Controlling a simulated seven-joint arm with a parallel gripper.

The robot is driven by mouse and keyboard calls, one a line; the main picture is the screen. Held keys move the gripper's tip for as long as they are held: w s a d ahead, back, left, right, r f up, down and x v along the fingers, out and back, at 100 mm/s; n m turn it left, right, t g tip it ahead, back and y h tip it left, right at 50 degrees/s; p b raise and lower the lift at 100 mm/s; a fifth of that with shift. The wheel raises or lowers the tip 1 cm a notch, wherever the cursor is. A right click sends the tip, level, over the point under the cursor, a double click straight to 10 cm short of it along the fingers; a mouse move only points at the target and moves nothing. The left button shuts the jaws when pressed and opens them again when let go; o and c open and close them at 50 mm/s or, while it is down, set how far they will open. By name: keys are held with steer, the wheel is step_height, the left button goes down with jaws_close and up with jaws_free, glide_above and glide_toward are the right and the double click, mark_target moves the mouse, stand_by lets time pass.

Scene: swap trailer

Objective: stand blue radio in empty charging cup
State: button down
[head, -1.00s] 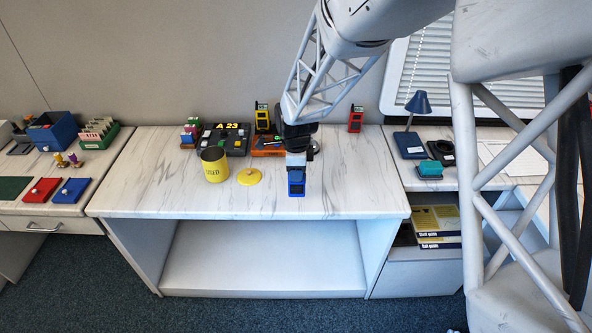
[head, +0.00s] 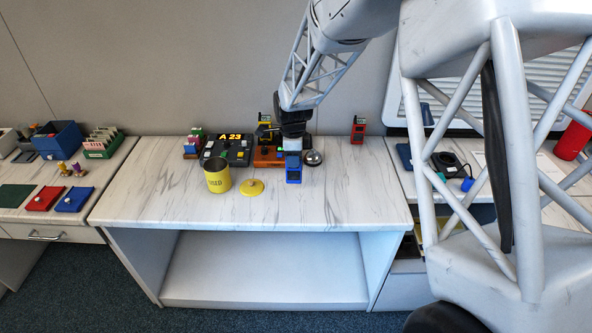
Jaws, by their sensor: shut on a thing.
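My gripper (head: 293,149) points down and is shut on the top of the blue radio (head: 293,172). The radio hangs upright near the worktop's middle, in front of the orange box (head: 266,158). I cannot tell its height above the worktop. A yellow radio (head: 265,119) stands upright at the back, left of my gripper and partly hidden. A red radio (head: 358,130) stands at the back right. No empty charging cup can be made out; my gripper and the blue radio cover part of the back row.
A yellow tin (head: 217,176) and its yellow lid (head: 252,188) stand on the worktop (head: 160,195) left of the radio. A dark box marked A 23 (head: 228,150) is behind them. A bell (head: 313,158) is close on the right. The front right is clear.

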steer(key=w+a+r, duration=0.1)
steer(key=w, duration=1.4)
steer(key=w+a+r, duration=0.1)
steer(key=w+a, duration=0.1)
steer(key=w, duration=1.3)
steer(key=shift+w+a, duration=0.15)
steer(key=shift+f, duration=0.15)
steer(key=shift+f, duration=2.75)
steer(key=shift+f, duration=0.6)
steer(key=c, duration=1.1)
jaws_free()
steer(key=shift+r, duration=0.1)
step_height(320, 180, up, 11)
